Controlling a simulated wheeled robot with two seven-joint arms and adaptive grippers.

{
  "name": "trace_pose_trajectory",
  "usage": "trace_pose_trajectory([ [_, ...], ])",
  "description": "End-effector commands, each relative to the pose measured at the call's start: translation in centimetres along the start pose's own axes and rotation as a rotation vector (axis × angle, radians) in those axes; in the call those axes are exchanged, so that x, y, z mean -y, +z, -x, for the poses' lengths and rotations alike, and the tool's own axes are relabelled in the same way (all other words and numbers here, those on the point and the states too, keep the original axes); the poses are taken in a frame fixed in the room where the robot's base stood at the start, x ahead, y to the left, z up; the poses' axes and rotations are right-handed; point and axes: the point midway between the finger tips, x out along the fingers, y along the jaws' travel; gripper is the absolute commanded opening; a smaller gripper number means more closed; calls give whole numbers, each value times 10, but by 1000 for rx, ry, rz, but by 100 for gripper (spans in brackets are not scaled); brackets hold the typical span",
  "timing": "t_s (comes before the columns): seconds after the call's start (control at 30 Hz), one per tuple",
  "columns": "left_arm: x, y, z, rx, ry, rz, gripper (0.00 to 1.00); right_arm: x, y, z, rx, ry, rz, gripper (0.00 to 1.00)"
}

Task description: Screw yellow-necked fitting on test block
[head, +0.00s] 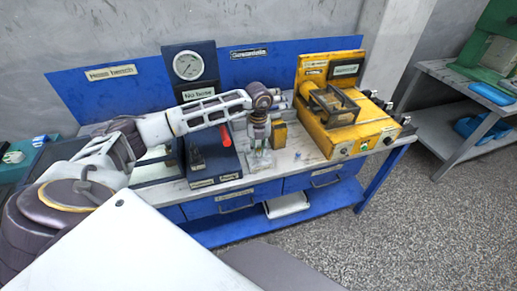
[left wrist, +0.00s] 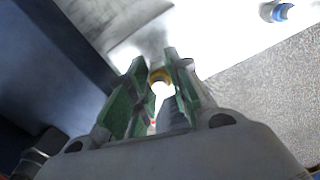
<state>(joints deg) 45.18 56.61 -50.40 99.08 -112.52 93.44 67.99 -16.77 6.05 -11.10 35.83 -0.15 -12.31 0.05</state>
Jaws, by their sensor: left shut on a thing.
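My left gripper (head: 260,157) points down over the bench, between the dark gauge stand and the yellow machine. In the left wrist view its green-padded fingers (left wrist: 159,72) are shut on the yellow-necked fitting (left wrist: 159,74), whose yellow ring and bright centre show between the tips. The fitting's lower part is hidden, and I cannot tell whether it touches anything below. A small yellow block (head: 279,134) stands just right of the gripper. I cannot tell for sure which thing is the test block. My right gripper is not in view.
The gauge stand (head: 196,88) with a red handle (head: 225,136) is left of the gripper. The yellow machine (head: 341,140) stands to the right. A small blue part (head: 297,155) lies on the bench top, also in the left wrist view (left wrist: 283,12). The bench front there is clear.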

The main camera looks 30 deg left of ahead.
Motion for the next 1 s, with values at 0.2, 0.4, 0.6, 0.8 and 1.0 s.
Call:
trace_pose_trajectory([
  [0.2, -1, 1, -1, 2, 1, -125, 0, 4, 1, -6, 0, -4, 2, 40],
  [0.4, -1, 1, -2, 2, 3, -235, 0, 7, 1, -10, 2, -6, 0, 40],
  [0.6, -1, 1, -1, 2, 3, -276, 0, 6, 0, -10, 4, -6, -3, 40],
  [0.8, -2, 1, -1, 2, 3, -275, 0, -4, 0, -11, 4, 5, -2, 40],
  [1.0, -2, 1, -1, 2, 3, -310, 0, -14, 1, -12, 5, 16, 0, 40],
])
